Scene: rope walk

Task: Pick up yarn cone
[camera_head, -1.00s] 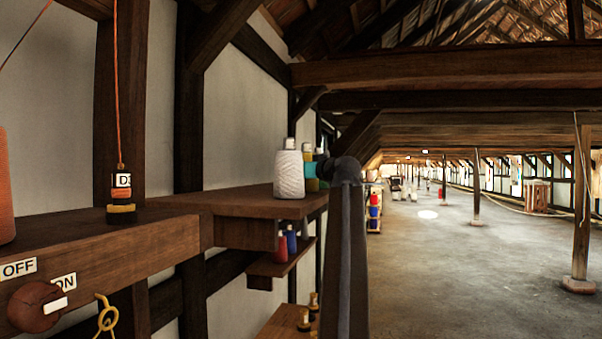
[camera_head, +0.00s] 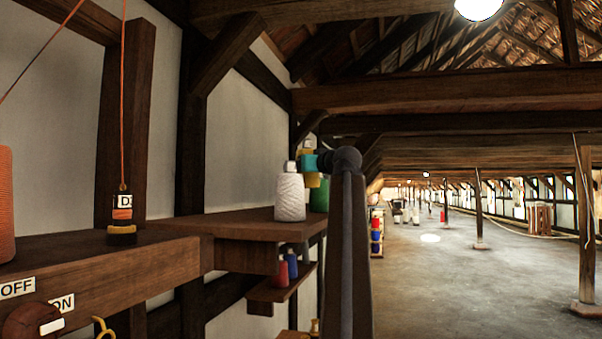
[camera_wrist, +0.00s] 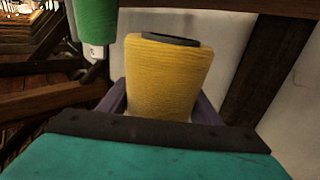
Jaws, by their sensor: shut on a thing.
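The yellow yarn cone (camera_wrist: 168,72) stands large in the middle of the wrist view, with a dark ring at its far end. The purple fingers of my gripper (camera_wrist: 160,100) are shut on it from both sides. In the head view a small part of the yellow cone (camera_head: 312,181) shows beneath the teal gripper body (camera_head: 309,163), just above and behind the white cone. My arm and the white cone hide much of it. The fingertips cannot be made out there.
A white cone (camera_head: 290,198) and a green cone (camera_head: 319,196) stand on the wooden shelf (camera_head: 235,224). Red (camera_head: 281,273) and blue (camera_head: 291,265) cones stand on a lower shelf. A wall lies left; open floor (camera_head: 465,285) with posts lies right.

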